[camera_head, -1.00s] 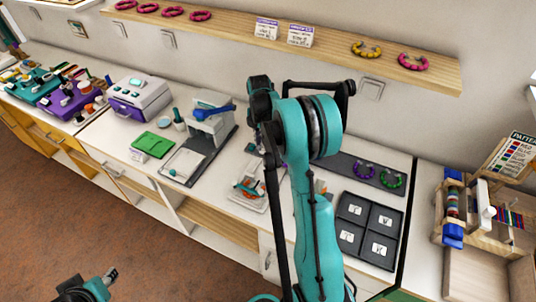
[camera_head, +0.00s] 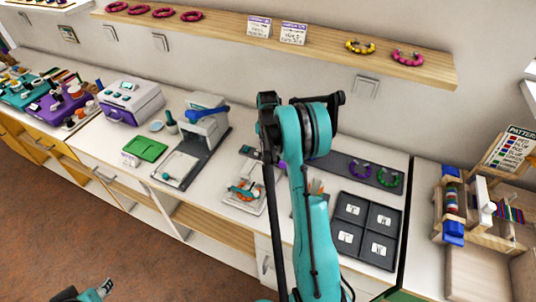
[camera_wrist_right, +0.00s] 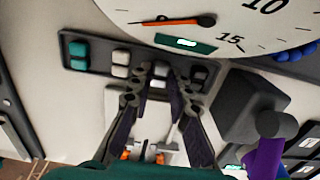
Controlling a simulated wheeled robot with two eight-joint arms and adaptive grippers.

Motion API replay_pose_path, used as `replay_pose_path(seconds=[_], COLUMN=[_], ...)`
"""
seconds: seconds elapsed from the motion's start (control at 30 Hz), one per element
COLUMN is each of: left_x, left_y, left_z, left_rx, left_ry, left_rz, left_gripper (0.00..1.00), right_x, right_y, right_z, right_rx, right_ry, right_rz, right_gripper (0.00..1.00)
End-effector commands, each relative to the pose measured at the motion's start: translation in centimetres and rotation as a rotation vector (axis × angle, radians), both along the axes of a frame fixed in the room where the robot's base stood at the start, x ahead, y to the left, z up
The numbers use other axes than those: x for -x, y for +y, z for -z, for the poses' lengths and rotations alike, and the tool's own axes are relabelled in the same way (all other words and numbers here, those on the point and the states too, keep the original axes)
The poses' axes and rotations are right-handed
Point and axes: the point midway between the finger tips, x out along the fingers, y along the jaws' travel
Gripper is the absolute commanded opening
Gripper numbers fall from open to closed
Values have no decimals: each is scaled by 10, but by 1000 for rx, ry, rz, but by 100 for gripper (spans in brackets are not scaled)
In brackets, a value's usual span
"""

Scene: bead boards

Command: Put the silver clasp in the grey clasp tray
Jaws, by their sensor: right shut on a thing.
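My right gripper (camera_wrist_right: 160,78) is shut in the right wrist view, with a small light grey piece between its fingertips that looks like the silver clasp (camera_wrist_right: 160,74); its edges are hard to make out. The fingertips are over a dark grey strip tray (camera_wrist_right: 105,73) holding teal and pale pieces, which looks like the grey clasp tray. I cannot tell whether the clasp touches it.
A round white dial (camera_wrist_right: 215,18) is close beyond the strip tray. A dark block with a purple part (camera_wrist_right: 262,158) stands at the right. A four-part dark tray (camera_head: 366,229) is on the counter, right of my arm. A white tray (camera_head: 238,203) is to its left.

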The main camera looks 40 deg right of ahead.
Motion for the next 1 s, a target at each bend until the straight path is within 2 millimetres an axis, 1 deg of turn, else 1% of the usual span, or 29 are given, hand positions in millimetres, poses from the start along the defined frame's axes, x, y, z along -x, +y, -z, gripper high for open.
replay_pose_path(seconds=[0.03,0.27,0.4,0.43,0.47,0.5,0.83,0.93,1.0], left_x=[0,0,0,0,0,0,0,0,0], left_y=[0,0,0,0,0,0,0,0,0], left_z=[3,1,6,5,4,4,2,-3,-7], left_rx=[0,0,0,0,0,0,0,0,0], left_ry=[0,0,0,0,0,0,0,0,0], left_rz=[0,0,0,0,0,0,0,0,0], left_gripper=[37,37,37,37,37,37,37,37,37], right_x=[0,0,0,0,0,0,0,0,0], right_y=[0,0,0,0,0,0,0,0,0], right_z=[6,5,9,8,8,8,5,-5,-18], right_rx=[0,0,0,0,0,0,0,0,0], right_ry=[0,0,0,0,0,0,0,0,0], right_rz=[0,0,0,0,0,0,0,0,0], right_gripper=[0,0,0,26,34,39,39,39,39])
